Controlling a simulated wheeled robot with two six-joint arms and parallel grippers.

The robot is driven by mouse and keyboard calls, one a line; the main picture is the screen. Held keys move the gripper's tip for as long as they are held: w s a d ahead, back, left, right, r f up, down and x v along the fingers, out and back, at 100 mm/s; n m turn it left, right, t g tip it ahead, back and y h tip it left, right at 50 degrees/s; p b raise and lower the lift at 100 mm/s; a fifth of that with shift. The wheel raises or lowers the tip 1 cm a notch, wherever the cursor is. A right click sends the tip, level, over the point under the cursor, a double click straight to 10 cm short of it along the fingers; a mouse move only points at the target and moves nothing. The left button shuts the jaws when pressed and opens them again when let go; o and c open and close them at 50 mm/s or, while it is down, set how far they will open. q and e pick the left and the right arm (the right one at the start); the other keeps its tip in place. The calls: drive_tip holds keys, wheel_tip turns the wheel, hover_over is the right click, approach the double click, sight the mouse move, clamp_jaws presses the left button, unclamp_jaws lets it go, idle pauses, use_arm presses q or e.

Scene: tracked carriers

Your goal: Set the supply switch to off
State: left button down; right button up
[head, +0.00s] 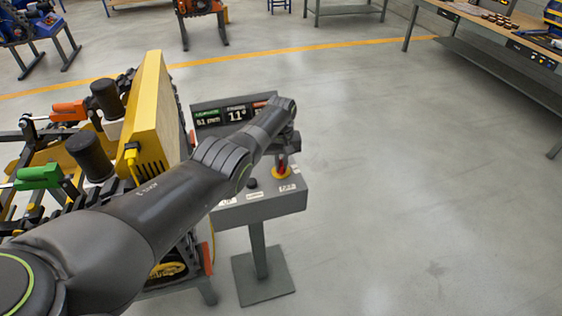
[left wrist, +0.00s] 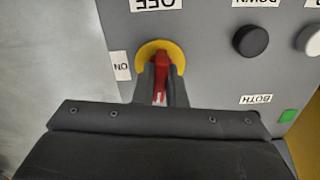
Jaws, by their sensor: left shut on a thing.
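The supply switch, a red handle (head: 283,162) on a round yellow plate (head: 281,174), sits on the sloped top of a grey control pedestal (head: 262,207). In the left wrist view the red handle (left wrist: 160,75) stands between the dark fingers of my left gripper (left wrist: 160,92), which is shut on it. The handle runs up and down in that picture, in line with the OFF label (left wrist: 157,4); the ON label (left wrist: 122,66) is to its left. Which end is the pointer I cannot tell. In the head view my left arm partly hides the pedestal. My right gripper is out of view.
A display (head: 236,113) stands behind. A yellow-framed machine (head: 150,110) stands left of the pedestal. The floor to the right is clear, with workbenches beyond.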

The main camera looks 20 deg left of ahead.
sight(281, 162)
use_arm(q)
drive_tip(key=shift+w+r+n, duration=0.1)
drive_tip(key=shift+n, duration=0.6)
drive_tip(key=c, duration=1.5)
unclamp_jaws()
wheel_tip(281, 162, up, 6)
drive_tip(key=shift+r+p, duration=0.25)
drive_tip(key=shift+p, duration=0.9)
wheel_tip(281, 162, up, 11)
drive_tip(key=shift+f+b, duration=0.1)
drive_tip(key=shift+b, duration=0.85)
